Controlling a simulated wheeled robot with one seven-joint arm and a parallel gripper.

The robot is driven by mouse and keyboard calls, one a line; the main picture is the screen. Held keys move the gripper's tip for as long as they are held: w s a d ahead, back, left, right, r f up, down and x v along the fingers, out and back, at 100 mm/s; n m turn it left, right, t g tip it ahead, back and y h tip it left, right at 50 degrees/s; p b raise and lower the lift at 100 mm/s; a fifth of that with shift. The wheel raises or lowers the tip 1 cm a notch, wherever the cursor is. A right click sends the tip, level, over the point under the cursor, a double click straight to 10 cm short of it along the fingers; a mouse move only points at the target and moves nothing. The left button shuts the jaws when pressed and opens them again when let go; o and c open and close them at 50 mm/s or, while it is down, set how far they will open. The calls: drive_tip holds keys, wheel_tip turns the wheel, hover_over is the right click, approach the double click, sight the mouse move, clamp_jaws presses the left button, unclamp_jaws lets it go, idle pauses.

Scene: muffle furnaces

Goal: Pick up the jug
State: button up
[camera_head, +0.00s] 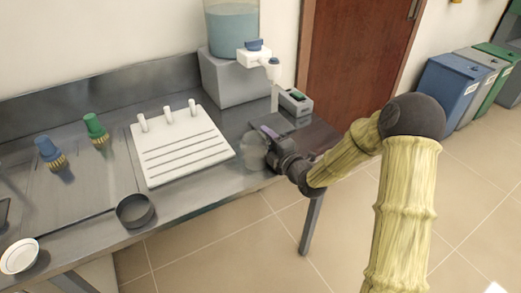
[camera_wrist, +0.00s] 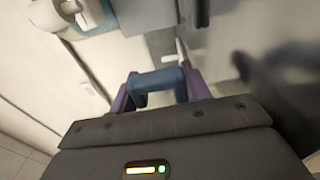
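A pale, translucent rounded vessel, which looks like the jug (camera_head: 253,151), stands near the front edge of the metal table. My gripper (camera_head: 268,140) is right beside it, on its right, and partly overlaps it in the head view. In the wrist view the two purple fingers of my gripper (camera_wrist: 160,90) are spread apart. A blue-grey bar-like piece (camera_wrist: 157,80) shows between them. I cannot tell whether this piece belongs to the jug or whether the fingers touch it.
A dispenser (camera_head: 232,25) with a white tap stands on a grey block behind. A small device (camera_head: 295,102) sits to its right.

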drive_tip(key=c, duration=0.4)
drive_tip(key=shift+r, duration=0.1)
wheel_tip(320, 180, up, 10)
drive_tip(key=shift+f, duration=0.1)
idle(0.8)
